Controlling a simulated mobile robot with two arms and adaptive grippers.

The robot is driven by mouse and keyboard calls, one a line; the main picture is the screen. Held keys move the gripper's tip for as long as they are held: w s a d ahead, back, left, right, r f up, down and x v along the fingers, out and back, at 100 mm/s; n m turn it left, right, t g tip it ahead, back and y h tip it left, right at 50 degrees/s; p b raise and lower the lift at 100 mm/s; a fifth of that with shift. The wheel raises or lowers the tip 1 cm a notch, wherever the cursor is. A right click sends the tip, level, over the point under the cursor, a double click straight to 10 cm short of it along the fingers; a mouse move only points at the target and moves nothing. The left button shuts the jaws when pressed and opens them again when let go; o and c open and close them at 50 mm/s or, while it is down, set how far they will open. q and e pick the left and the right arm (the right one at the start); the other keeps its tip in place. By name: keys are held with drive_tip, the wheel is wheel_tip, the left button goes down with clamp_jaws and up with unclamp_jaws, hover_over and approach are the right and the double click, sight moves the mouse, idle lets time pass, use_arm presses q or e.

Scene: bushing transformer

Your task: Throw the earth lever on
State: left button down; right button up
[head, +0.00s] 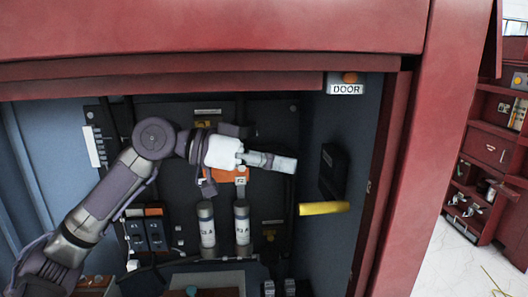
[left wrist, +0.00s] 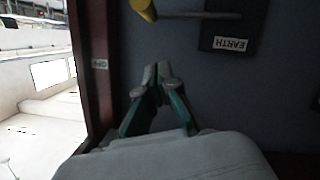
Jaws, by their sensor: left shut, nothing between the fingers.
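The earth lever has a yellow handle (head: 325,208) that sticks out from the right inner wall of the cabinet, below a black box (head: 333,172). In the left wrist view, the yellow handle (left wrist: 146,9) is at the top edge, on a thin rod that runs to the black box (left wrist: 235,25) labelled EARTH, seen upside down. My left gripper (head: 288,163) is shut and empty inside the cabinet, up and left of the handle and apart from it. Its closed fingertips show in the left wrist view (left wrist: 157,74), below the handle. My right gripper is out of view.
Two grey cylinders (head: 206,225) and blue switches (head: 147,234) are on the back panel.

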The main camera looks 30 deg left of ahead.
sight(306, 204)
use_arm(q)
drive_tip(key=d+f, duration=0.1)
drive_tip(key=d+f+p, duration=0.1)
drive_tip(key=d+f, duration=0.1)
drive_tip(key=d+f+p, duration=0.1)
drive_tip(key=shift+w+d+f, duration=0.2)
drive_tip(key=shift+w+f, duration=0.1)
drive_tip(key=shift+w, duration=0.1)
drive_tip(key=shift+d, duration=0.1)
drive_tip(key=shift+w, duration=0.1)
drive_tip(key=shift+f, duration=0.1)
